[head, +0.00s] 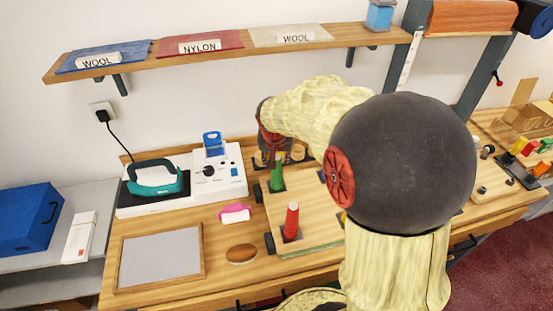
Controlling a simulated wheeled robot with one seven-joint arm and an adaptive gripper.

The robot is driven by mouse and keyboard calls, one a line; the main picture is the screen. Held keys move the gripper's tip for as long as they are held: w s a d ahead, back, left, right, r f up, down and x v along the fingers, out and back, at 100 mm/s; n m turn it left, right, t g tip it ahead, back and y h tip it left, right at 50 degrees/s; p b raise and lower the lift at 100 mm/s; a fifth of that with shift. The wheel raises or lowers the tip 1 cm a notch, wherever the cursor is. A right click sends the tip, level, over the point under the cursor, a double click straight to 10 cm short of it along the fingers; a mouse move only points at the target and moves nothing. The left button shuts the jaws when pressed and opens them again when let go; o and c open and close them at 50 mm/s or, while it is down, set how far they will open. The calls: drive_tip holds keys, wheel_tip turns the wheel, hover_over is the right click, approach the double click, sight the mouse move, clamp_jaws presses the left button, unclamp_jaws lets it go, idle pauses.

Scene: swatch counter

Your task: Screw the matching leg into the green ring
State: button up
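A green leg (277,178) stands upright in a dark square base on the wooden board (318,238). A red leg (291,221) stands upright in a similar base nearer the front of the board. My gripper (276,159) is at the back of the board, pointing down, just above and behind the green leg in the picture. Its fingertips are small and partly hidden, so I cannot tell whether they touch the leg or are open or shut. I cannot make out a green ring; my arm covers the right part of the board.
Left of the board are a white station with a teal iron (155,178), a grey framed panel (160,256), a pink-and-white block (235,213) and a brown oval pad (241,254). A shelf (230,50) with swatches hangs above. Coloured blocks (533,147) lie at the far right.

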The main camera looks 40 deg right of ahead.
drive_tip(key=shift+s+r+n+p, duration=0.1)
drive_tip(key=shift+r+n+p, duration=0.1)
drive_tip(key=shift+n+p, duration=0.6)
drive_tip(key=shift+n+t+y+p, duration=0.3)
drive_tip(key=shift+n+y+p, duration=0.1)
drive_tip(key=shift+p, duration=0.5)
drive_tip(key=shift+d+f+n+y, duration=0.15)
drive_tip(key=shift+n+y, duration=0.15)
drive_tip(key=shift+n, duration=0.6)
drive_tip(key=shift+f+n+t+y+b, duration=0.3)
drive_tip(key=shift+n+b, duration=0.6)
drive_tip(key=shift+b, duration=0.2)
drive_tip(key=n+y+b, duration=0.1)
drive_tip(key=n+b, duration=0.2)
drive_tip(key=b, duration=0.1)
drive_tip(key=n+y+b, duration=0.1)
drive_tip(key=n+b, duration=0.1)
drive_tip(key=n, duration=0.1)
drive_tip(key=shift+r+n+y, duration=0.1)
drive_tip(key=shift+n+y, duration=0.2)
drive_tip(key=shift+r+n+y+b, duration=0.2)
drive_tip(key=shift+n+y+b, duration=0.2)
drive_tip(key=shift+n, duration=0.8)
drive_tip(key=shift+c, duration=0.9)
